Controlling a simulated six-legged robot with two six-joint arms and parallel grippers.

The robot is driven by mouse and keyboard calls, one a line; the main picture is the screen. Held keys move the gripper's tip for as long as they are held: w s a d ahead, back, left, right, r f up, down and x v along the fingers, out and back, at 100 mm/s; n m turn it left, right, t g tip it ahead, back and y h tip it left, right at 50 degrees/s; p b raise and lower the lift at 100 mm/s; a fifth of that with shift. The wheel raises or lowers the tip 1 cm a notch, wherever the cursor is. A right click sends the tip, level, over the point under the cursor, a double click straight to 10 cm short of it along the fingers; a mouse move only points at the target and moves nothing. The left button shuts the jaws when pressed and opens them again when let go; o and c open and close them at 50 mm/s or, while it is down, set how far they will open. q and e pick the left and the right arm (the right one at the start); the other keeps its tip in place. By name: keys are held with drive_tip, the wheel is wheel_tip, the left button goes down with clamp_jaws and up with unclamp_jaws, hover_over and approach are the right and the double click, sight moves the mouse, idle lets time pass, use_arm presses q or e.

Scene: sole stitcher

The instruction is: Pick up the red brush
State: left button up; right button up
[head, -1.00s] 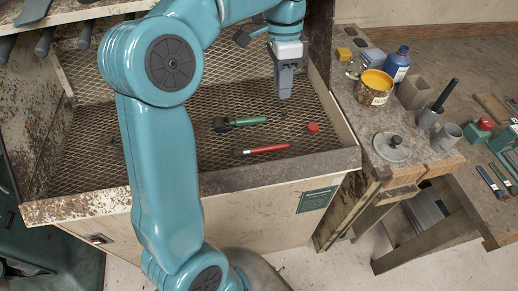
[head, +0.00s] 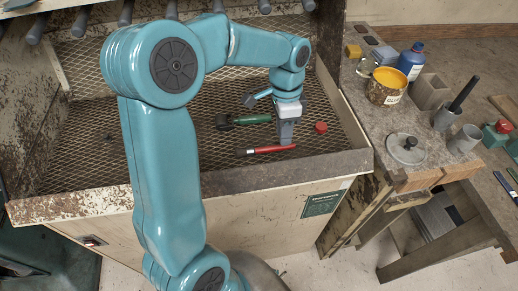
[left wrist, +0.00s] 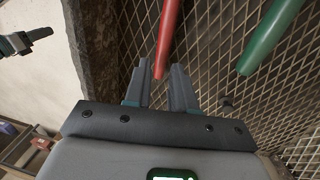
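The red brush (head: 265,150) lies on the mesh floor of the metal tray, near its front edge. In the head view my left gripper (head: 286,143) is over the right end of the brush, pointing down. In the left wrist view the two fingers of my left gripper (left wrist: 161,84) are apart, and the end of the red brush (left wrist: 166,42) shows at the gap between their tips. I cannot tell whether they touch it. My right gripper is not in view.
A green-handled brush (head: 252,119) lies just behind the red one, and a red cap (head: 321,127) sits to the right. The tray's front rim (head: 240,179) runs close in front. A bench with a yellow paint can (head: 386,86) and a blue bottle (head: 411,61) stands at the right.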

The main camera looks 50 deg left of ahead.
use_arm(q)
drive_tip(key=f, duration=0.3)
drive_tip(key=shift+d+f, duration=0.15)
drive_tip(key=shift+d, duration=0.05)
drive_tip(key=shift+s, duration=0.15)
clamp_jaws()
